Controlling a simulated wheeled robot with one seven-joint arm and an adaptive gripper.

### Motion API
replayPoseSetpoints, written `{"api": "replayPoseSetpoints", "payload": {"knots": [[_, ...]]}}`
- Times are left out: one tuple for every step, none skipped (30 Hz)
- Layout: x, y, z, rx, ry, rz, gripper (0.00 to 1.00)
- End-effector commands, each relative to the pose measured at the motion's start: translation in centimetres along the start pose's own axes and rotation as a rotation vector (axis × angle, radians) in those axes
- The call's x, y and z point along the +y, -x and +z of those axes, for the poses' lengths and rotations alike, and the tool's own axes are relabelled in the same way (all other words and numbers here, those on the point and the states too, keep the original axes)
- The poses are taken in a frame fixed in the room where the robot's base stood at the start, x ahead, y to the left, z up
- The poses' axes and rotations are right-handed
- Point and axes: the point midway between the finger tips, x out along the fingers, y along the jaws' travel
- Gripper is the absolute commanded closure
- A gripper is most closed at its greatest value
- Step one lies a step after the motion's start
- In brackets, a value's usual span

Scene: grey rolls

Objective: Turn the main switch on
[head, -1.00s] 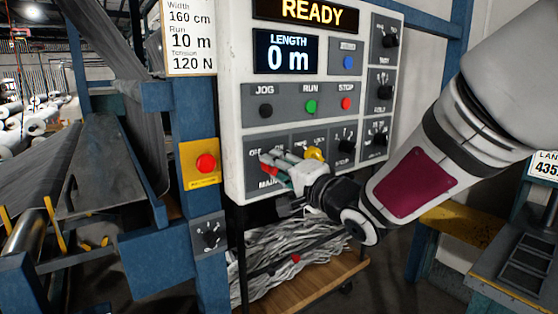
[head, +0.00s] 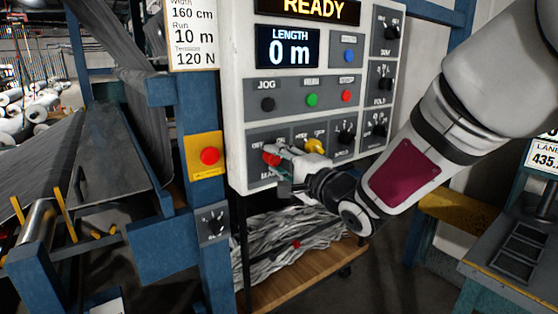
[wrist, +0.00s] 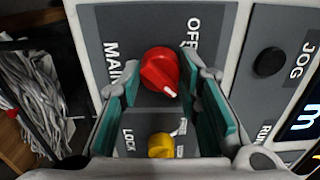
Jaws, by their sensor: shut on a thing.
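The main switch is a red rotary knob (wrist: 159,68) on a grey plate marked MAIN and OFF. Its white pointer mark faces down and slightly right in the wrist view, away from the OFF label. The knob also shows at the lower left of the control panel in the head view (head: 270,159). My gripper (wrist: 161,80) has its teal-padded fingers on either side of the knob and is shut on it. In the head view my gripper (head: 279,163) reaches the knob from the lower right and partly covers its plate. The ON label is not visible.
A yellow LOCK knob (wrist: 161,145) sits beside the main switch. Black (head: 268,104), green (head: 312,100) and red (head: 347,96) buttons are above. A red emergency button (head: 209,156) is on the blue post to the left. A wooden shelf (head: 290,287) with grey strips is below.

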Motion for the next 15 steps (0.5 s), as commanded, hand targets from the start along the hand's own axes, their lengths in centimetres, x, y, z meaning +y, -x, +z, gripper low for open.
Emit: {"api": "replayPoseSetpoints", "payload": {"knots": [[0.05, 0.01, -0.04, 0.001, -0.001, 0.001, 0.97], [0.05, 0.01, -0.05, 0.001, -0.001, 0.001, 0.97], [0.05, 0.01, -0.05, 0.001, -0.001, 0.001, 0.64], [0.05, 0.01, -0.04, 0.001, -0.001, 0.001, 0.58], [0.04, 0.01, -0.04, 0.001, -0.001, 0.001, 0.51], [0.04, 0.01, -0.04, 0.001, 0.000, 0.001, 0.48], [0.04, 0.01, -0.03, 0.001, 0.000, 0.001, 0.48], [0.03, 0.01, -0.03, 0.001, 0.000, 0.001, 0.48], [0.03, 0.01, -0.03, 0.001, 0.000, 0.001, 0.48], [0.02, 0.01, -0.02, 0.001, 0.000, 0.001, 0.48], [0.02, 0.01, -0.02, 0.001, 0.000, 0.001, 0.48], [0.02, 0.01, -0.02, 0.001, 0.000, 0.000, 0.48], [0.02, 0.01, -0.02, 0.001, 0.001, 0.000, 0.48], [0.01, 0.04, -0.02, 0.001, 0.001, 0.000, 0.48], [0.00, 0.16, -0.03, 0.001, 0.001, 0.000, 0.48]]}}
